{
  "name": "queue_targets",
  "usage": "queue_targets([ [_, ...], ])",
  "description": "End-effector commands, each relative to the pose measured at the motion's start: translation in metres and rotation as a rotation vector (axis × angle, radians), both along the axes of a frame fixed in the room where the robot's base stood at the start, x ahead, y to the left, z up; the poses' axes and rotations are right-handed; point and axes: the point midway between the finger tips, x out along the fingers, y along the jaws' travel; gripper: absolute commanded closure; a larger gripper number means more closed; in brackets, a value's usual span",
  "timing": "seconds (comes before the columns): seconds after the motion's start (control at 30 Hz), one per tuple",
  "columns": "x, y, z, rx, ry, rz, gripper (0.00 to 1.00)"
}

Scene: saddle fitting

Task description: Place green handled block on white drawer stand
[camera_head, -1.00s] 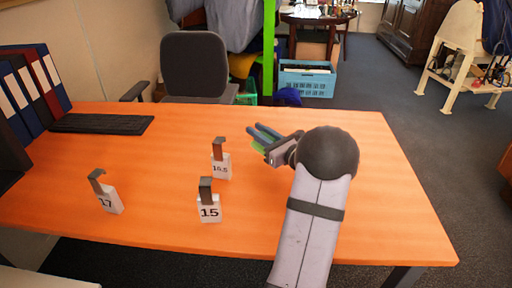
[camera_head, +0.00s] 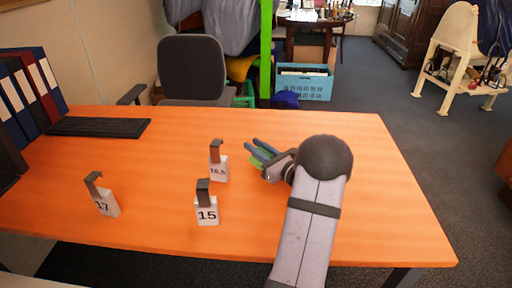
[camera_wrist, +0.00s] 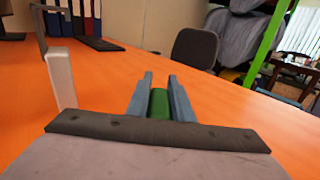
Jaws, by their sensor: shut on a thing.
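My gripper (camera_head: 260,152) is shut on a green block (camera_head: 256,161), low over the middle of the table, right of the stand marked 16.5. In the wrist view the green block (camera_wrist: 158,104) sits between the two blue-grey fingers (camera_wrist: 158,92); its lower part and any handle are hidden. Three white stands with dark bent tops stand upright: 16.5 (camera_head: 219,172), 15 (camera_head: 206,213) and 17 (camera_head: 107,204). A white stand (camera_wrist: 62,80) also shows at the left of the wrist view. I cannot tell which is the drawer stand.
The orange table (camera_head: 150,225) is clear between the stands and at the right. A black keyboard (camera_head: 98,127) and several binders (camera_head: 38,85) are at the back left. A dark chair (camera_head: 192,68) stands behind the table.

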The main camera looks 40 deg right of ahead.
Motion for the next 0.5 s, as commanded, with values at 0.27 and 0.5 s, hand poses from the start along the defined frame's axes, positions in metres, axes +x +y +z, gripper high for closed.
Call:
queue_targets([
  [0.27,0.0000,0.0000,-0.0028,0.000,0.000,0.000,0.61],
  [0.5,0.0000,0.0000,-0.0024,0.000,0.000,0.000,0.61],
])
